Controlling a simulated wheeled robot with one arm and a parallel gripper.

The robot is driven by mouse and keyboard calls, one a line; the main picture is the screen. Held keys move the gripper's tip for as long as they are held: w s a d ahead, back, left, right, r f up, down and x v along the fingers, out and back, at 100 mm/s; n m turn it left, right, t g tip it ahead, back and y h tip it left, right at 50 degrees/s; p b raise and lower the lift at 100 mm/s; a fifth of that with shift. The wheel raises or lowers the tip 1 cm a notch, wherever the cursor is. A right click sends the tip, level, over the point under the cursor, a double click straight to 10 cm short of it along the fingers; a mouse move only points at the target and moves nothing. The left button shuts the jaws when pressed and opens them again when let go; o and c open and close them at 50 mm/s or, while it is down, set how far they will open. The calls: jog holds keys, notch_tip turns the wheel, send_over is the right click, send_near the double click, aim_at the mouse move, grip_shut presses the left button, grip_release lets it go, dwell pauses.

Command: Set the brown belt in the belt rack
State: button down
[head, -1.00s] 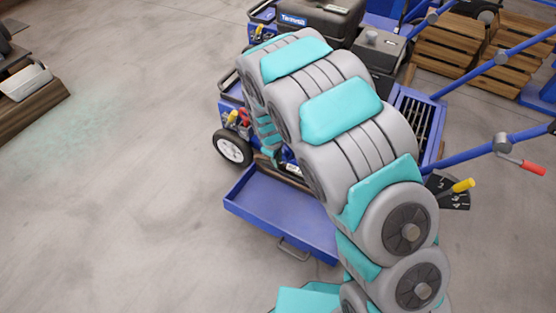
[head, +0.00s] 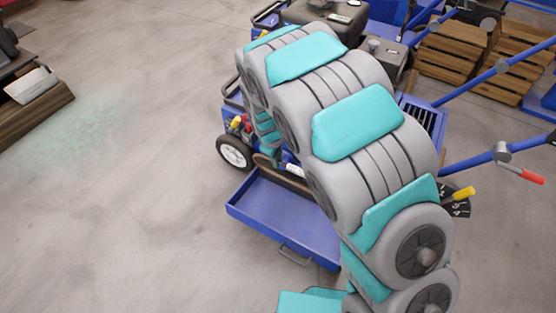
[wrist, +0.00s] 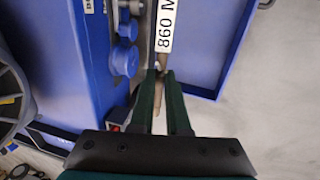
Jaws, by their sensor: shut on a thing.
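My gripper (wrist: 160,78) shows in the wrist view as two dark green fingers closed on a narrow brown piece, the brown belt (wrist: 158,97). Most of the belt is hidden by the fingers. In the head view, my arm hides the gripper. A brown rounded end (head: 264,160) and a small white label (head: 294,170) show between the machine and the tray. I cannot make out the belt rack for certain.
A blue open tray (head: 285,215) juts from the machine's near side; its wall also shows in the wrist view (wrist: 212,45). A wheel (head: 235,153) stands left of it. Blue handle bars (head: 480,155) reach right. Wooden crates (head: 450,55) stand behind.

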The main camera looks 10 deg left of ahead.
jog(key=r, duration=0.1)
jog(key=s+r, duration=0.1)
jog(key=r, duration=0.1)
jog(key=shift+a+r+p, duration=0.1)
jog(key=shift+a+p, duration=0.05)
jog(key=shift+p, duration=0.15)
dwell(0.7)
